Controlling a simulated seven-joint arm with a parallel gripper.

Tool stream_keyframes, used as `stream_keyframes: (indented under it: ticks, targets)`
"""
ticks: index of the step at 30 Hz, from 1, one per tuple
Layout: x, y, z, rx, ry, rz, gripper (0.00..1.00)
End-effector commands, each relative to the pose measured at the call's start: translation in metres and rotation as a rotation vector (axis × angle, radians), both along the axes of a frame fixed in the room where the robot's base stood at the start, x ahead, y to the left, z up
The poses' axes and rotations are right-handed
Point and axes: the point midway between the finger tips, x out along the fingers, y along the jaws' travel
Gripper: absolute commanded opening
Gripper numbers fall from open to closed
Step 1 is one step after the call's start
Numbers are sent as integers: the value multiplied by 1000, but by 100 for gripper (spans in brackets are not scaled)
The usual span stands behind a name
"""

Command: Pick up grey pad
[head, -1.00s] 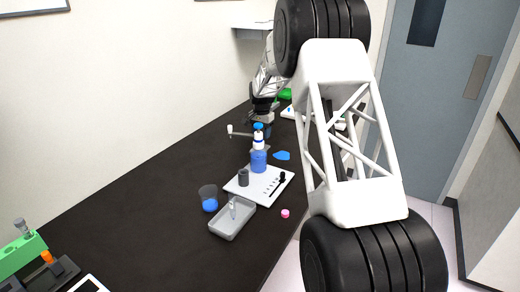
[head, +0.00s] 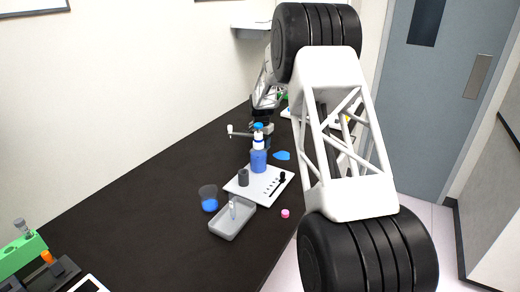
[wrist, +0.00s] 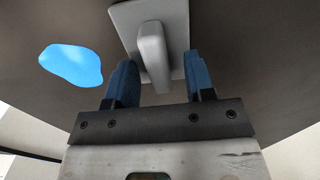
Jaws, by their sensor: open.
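The grey pad (wrist: 122,18) shows at the top of the wrist view as a flat light-grey plate. A raised grey block, like a handle (wrist: 152,45), stands up from it towards the camera. My gripper (wrist: 161,63) is open, with one blue finger on each side of the block and a gap visible to both sides. In the head view my gripper (head: 264,131) is low over the dark bench, behind the blue bottle (head: 258,160). The pad is mostly hidden there by the bottle and gripper.
A flat blue patch (head: 282,155) lies beside my gripper. Nearer on the dark bench (head: 140,210) are a white board (head: 262,192), a grey tray (head: 226,226), a cup with blue contents (head: 209,199) and a pink cap (head: 285,213).

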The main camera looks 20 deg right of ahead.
Motion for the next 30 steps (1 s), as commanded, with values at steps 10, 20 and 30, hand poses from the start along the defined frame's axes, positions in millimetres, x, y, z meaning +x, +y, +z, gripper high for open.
stream_keyframes:
  ticks: [10,20,30]
  targets:
    - [0,0,0,0,0,0,47]
    - [0,0,0,0,0,0,0]
    - [0,0,3,0,0,0,0]
